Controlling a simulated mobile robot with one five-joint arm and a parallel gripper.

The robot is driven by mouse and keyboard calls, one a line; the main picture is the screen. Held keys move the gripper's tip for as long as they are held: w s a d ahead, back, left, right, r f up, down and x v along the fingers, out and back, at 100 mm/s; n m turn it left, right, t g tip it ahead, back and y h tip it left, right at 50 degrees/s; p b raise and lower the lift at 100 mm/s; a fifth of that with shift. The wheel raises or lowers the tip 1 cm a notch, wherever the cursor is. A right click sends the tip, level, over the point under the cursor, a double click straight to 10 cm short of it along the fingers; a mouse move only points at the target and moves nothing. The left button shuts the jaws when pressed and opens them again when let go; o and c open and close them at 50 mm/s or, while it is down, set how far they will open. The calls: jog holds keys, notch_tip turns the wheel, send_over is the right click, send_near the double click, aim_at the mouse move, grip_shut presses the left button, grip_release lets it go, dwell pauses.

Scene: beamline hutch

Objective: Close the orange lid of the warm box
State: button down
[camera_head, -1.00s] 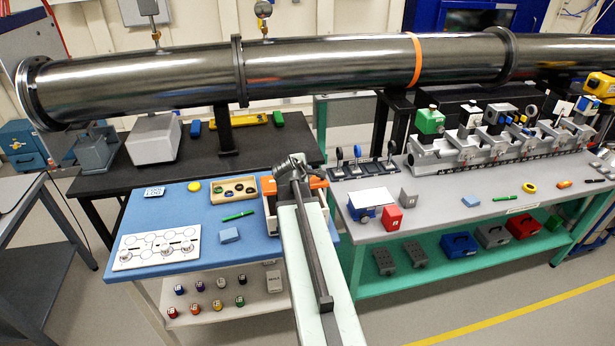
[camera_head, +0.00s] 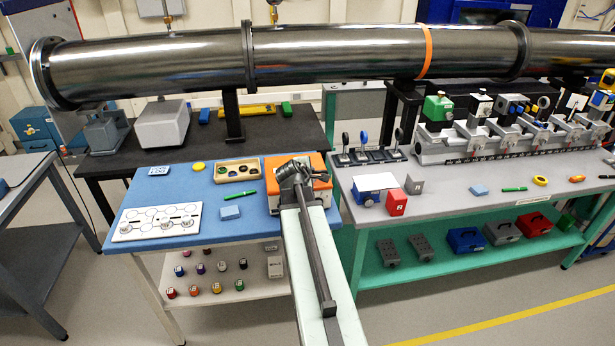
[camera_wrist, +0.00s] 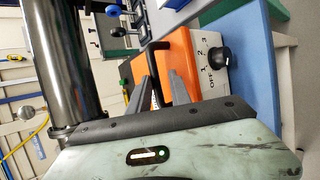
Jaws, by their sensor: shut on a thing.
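The warm box is a white box with a black dial marked OFF, 1, 2, 3, and its front (camera_wrist: 212,62) shows in the wrist view. Its orange lid (camera_wrist: 180,66) lies down over the box there, with no clear gap at the near edge. In the head view the lid (camera_head: 317,163) shows as an orange panel around my gripper (camera_head: 292,168), and my arm hides much of the box. In the wrist view my gripper (camera_wrist: 155,92) has its two grey fingers close together at the lid's dark handle (camera_wrist: 156,46), shut on it. The grip itself is partly hidden.
The box stands at the right of the blue bench mat (camera_head: 190,205). A wooden tray (camera_head: 236,180), a green pen (camera_head: 218,194) and a light blue block (camera_head: 229,213) lie to its left. A large dark pipe (camera_head: 340,66) runs above. A grey bench (camera_head: 450,205) adjoins on the right.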

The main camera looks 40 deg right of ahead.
jog(key=shift+s+f, duration=0.45)
jog(key=shift+s, duration=0.05)
jog(key=c, duration=1.5)
grip_release()
jog(key=shift+d, duration=0.1)
jog(key=shift+o, duration=0.2)
jog(key=shift+r, duration=0.1)
